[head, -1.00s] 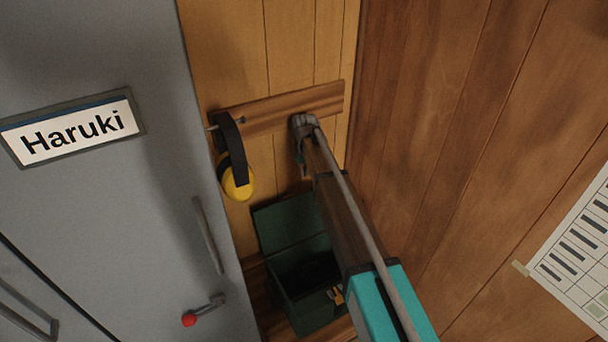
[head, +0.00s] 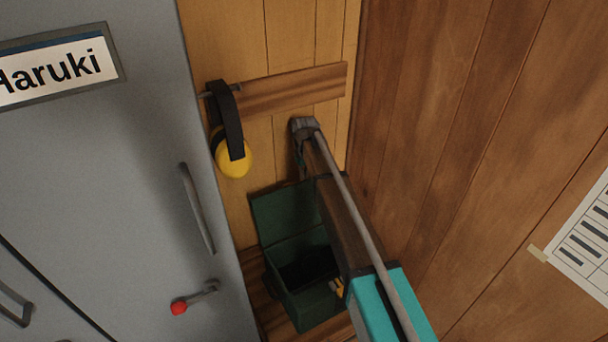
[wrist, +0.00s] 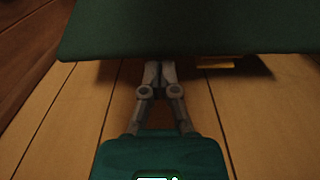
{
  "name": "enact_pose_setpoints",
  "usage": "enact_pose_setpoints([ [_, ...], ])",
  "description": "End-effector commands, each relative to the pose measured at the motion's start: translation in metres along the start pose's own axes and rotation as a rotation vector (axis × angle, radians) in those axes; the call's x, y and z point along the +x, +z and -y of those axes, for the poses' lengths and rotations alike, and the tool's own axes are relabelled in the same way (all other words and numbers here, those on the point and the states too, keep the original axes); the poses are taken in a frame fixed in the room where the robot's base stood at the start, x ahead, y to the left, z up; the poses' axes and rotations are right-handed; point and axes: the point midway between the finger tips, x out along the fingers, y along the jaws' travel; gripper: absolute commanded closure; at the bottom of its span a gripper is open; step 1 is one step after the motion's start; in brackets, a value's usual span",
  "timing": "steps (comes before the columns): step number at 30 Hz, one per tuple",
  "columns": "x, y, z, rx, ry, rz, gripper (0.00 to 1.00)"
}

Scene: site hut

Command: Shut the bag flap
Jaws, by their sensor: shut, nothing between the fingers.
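The dark green bag (head: 272,264) stands open on a wooden surface in the head view, its inside dark. Its flap (head: 280,212) is raised at the back, near the plank wall. A yellow clasp (head: 338,288) shows at its front, partly hidden by my arm. My gripper is small and mostly hidden in the head view, hanging from the wrist close above the flap. In the wrist view my gripper (wrist: 158,74) is shut and empty, its fingertips at the edge of the green flap (wrist: 160,28). I cannot tell whether they touch it.
A grey locker (head: 120,180) with a handle and red-knobbed lever (head: 180,307) stands left of the bag. Black and yellow ear defenders (head: 232,155) hang from the wall rail (head: 290,88) above. A wooden wall (head: 440,130) closes the right side.

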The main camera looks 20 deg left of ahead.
Motion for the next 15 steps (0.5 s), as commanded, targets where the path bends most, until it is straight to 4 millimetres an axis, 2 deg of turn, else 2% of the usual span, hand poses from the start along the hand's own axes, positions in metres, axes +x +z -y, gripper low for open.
enact_pose_setpoints([
  [1,0.007,0.0,0.0,0.0,0.0,0.0,1.0],
  [6,0.014,0.0,0.0,0.0,0.0,0.0,1.0],
  [15,0.017,0.0,-0.001,0.001,0.0,0.0,1.0],
])
